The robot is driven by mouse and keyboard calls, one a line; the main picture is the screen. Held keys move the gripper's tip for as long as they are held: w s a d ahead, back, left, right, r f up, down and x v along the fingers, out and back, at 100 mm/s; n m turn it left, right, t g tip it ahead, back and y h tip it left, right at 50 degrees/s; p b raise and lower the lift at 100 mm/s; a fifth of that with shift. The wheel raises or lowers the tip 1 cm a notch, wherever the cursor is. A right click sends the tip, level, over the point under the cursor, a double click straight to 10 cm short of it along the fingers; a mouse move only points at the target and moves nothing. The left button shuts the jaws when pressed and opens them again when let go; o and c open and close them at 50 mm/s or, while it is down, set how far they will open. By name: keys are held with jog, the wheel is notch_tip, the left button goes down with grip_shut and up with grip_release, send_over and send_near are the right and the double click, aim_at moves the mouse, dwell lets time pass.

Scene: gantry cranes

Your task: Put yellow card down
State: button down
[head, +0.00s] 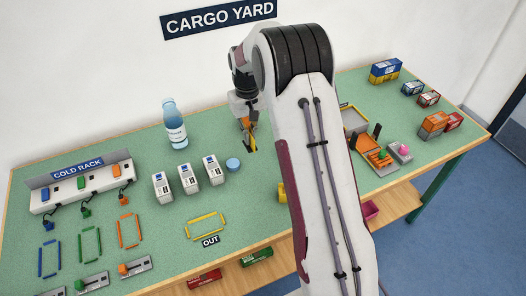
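My gripper (248,122) points down over the green table, behind my arm and right of the blue round cap. It looks shut on a small yellow piece, which I take for the yellow card (252,142). The card is seen small and nearly edge-on, close to the table top. I cannot tell whether it touches the table. A yellow outline (207,226) marked OUT lies empty at the table's front.
The cold rack (80,186) is at the left. Small containers (433,124) and an orange device (378,160) stand at the right. My arm hides the middle.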

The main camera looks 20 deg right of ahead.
aim_at(251, 163)
jog(key=shift+f, duration=0.1)
jog(key=shift+f, duration=1.9)
jog(key=shift+f, duration=2)
jog(key=shift+f, duration=0.1)
jog(key=c, duration=2.3)
grip_release()
